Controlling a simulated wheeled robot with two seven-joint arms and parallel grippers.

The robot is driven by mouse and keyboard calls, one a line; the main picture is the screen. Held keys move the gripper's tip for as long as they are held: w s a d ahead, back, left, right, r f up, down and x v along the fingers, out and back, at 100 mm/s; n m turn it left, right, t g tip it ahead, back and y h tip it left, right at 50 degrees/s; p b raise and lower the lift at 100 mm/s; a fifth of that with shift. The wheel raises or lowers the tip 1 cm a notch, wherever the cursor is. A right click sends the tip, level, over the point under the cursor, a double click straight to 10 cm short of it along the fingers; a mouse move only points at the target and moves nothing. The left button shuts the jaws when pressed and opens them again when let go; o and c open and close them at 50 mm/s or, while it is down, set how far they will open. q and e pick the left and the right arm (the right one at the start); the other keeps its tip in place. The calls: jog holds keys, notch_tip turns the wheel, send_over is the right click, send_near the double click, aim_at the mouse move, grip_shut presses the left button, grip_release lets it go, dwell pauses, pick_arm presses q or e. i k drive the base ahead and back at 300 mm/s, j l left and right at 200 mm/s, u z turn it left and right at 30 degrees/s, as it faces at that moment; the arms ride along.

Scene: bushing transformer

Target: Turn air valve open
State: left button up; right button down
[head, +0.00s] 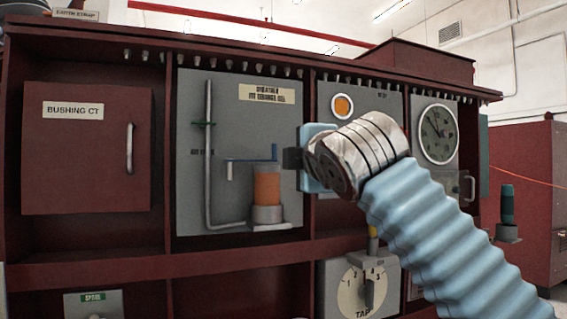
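A blue crank-shaped lever (250,160) sits above an orange-filled cylinder (267,188) at the panel's lower right. My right gripper (291,158) comes in from the right. Its dark fingertips point left at the panel's right edge, a little right of the blue lever and apart from it in the picture. Its opening is hidden side-on. My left gripper is out of view.
A red BUSHING CT door (85,150) with a vertical handle is at the left. A round gauge (439,134), an orange indicator (342,106) and a tap dial (362,290) are at the right. My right arm covers part of that side. The front of the breather panel is clear left of my gripper.

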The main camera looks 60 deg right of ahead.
aim_at(202, 123)
jog(key=k+j, duration=0.35)
jog(key=j, duration=0.2)
jog(key=k+j, duration=0.35)
jog(key=j, duration=0.15)
